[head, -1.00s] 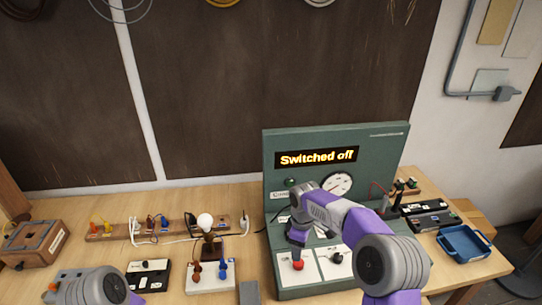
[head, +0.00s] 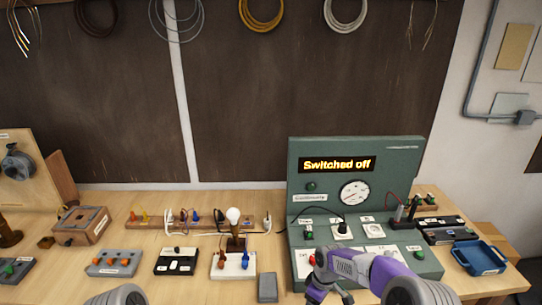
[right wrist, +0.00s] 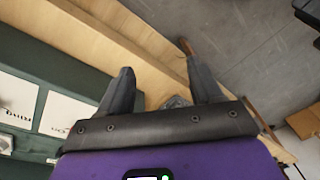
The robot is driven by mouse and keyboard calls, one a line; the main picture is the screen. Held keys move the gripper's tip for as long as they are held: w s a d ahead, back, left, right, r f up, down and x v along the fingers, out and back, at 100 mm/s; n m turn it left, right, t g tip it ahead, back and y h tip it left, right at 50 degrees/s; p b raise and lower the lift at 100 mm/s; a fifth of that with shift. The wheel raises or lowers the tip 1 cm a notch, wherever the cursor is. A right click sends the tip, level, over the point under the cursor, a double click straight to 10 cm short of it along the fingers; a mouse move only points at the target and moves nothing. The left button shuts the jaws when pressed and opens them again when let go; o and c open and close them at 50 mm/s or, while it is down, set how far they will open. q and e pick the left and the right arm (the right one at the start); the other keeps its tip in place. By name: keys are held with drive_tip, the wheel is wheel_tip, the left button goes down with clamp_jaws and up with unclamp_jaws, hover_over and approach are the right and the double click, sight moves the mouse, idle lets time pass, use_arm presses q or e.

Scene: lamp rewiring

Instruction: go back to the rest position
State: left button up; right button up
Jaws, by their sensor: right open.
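My right gripper (head: 322,292) hangs low at the front edge of the green test panel (head: 402,153), in front of its lower switches. In the right wrist view its two dark fingers (right wrist: 160,85) are apart with nothing between them, above the bench edge and the grey floor. Of my left arm only a grey rounded link shows at the bottom of the head view; its gripper is out of the picture. The panel's display (head: 338,165) reads "Switched off". A lamp with a white bulb (head: 233,214) stands upright left of the panel.
Several switch and terminal blocks (head: 113,263) lie along the wooden bench, with a wooden box (head: 82,225) at the left. A blue tray (head: 480,257) sits at the right end. A cardboard box (head: 497,238) stands behind it. In the wrist view, floor lies beyond the bench edge.

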drive_tip(key=s+a+f+m+y+b, duration=0.35)
drive_tip(key=s+f+m, duration=0.25)
drive_tip(key=s+f, duration=0.95)
drive_tip(key=s+f+m+b, duration=0.1)
drive_tip(key=s+f+m, duration=0.5)
drive_tip(key=s, duration=0.5)
drive_tip(key=shift+a+f+m+t+h, duration=0.25)
drive_tip(key=shift+m+t+h, duration=0.15)
drive_tip(key=shift+m, duration=0.2)
